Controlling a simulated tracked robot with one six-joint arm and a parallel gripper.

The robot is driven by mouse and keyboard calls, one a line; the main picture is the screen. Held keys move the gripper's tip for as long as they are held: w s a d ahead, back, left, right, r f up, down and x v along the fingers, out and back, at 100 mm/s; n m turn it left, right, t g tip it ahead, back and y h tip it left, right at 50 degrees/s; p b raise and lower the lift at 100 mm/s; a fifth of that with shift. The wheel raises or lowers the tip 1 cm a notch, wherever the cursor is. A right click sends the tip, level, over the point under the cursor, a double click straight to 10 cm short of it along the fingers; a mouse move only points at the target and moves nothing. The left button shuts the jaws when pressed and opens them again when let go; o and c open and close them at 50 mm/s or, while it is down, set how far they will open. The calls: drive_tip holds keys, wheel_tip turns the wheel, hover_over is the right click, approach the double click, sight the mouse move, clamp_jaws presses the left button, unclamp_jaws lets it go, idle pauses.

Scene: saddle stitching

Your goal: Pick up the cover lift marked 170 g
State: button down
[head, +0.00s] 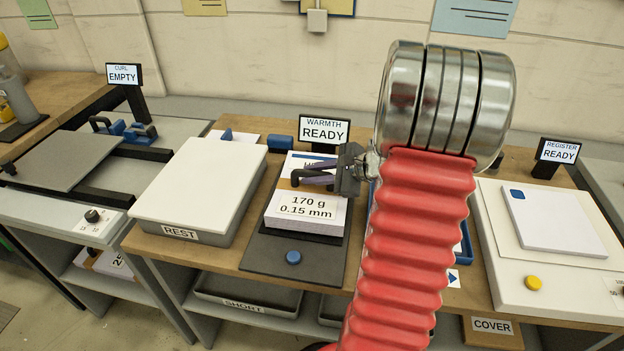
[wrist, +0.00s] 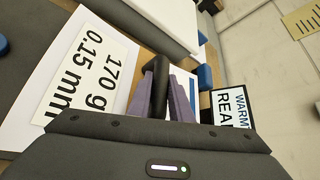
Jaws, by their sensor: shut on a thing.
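The cover lift marked 170 g, 0.15 mm (head: 305,222) is a white stack with a large label, at the dark warmth plate (head: 270,262) below a sign reading READY. I cannot tell whether it touches the plate. My gripper (head: 312,178) is at the lift's far side, shut on its black handle. In the wrist view the purple fingers of my gripper (wrist: 165,95) close on the upright black handle (wrist: 157,85), with the lift's label (wrist: 88,75) to the left. The lower end of the handle is hidden by the gripper body.
A white-topped REST block (head: 200,185) stands close on the left. The REGISTER station (head: 540,225) holds a white pad on the right. The WARMTH sign (head: 324,130) stands just behind my gripper. My red arm hides part of the bench between.

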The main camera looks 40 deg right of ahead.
wheel_tip(320, 180, up, 10)
drive_tip(key=shift+d+f, duration=0.1)
drive_tip(key=shift+f, duration=0.15)
